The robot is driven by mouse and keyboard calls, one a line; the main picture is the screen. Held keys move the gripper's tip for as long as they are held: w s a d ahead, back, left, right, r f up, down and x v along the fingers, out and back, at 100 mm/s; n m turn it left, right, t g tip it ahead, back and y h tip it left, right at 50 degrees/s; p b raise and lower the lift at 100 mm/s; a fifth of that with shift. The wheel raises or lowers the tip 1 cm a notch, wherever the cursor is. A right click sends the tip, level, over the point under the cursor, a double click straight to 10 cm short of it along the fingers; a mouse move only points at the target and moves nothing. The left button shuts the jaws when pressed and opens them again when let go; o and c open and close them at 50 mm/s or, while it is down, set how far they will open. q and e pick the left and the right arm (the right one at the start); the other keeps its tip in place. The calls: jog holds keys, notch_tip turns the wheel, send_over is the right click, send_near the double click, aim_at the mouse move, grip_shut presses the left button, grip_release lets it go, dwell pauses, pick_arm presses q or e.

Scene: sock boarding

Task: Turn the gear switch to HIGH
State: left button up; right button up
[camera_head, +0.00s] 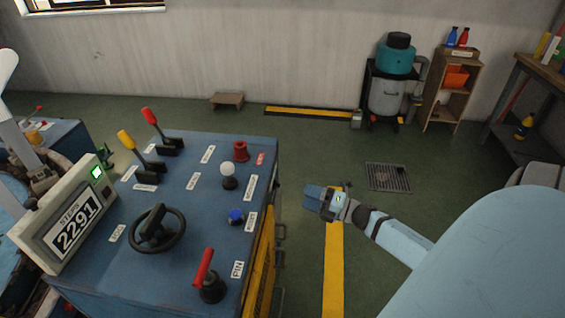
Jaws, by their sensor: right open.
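A blue machine console (185,225) stands at left centre with several controls on its top. My left gripper does not show.
A floor grate (388,178), a teal-topped tank (390,85) and a wooden shelf (452,90) are farther back. The floor between is clear.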

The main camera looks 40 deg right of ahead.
aim_at(277, 185)
jog(key=w+d+f+n+g+y+b, duration=0.1)
jog(key=d+f+n+g+y+b, duration=0.25)
jog(key=d+n+b, duration=0.45)
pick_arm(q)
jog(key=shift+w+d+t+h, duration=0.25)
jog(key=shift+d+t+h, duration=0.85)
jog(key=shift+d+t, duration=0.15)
pick_arm(e)
jog(key=w+a+n, duration=0.1)
jog(key=w+a, duration=0.7)
jog(key=w, duration=0.3)
jog(key=c, duration=0.9)
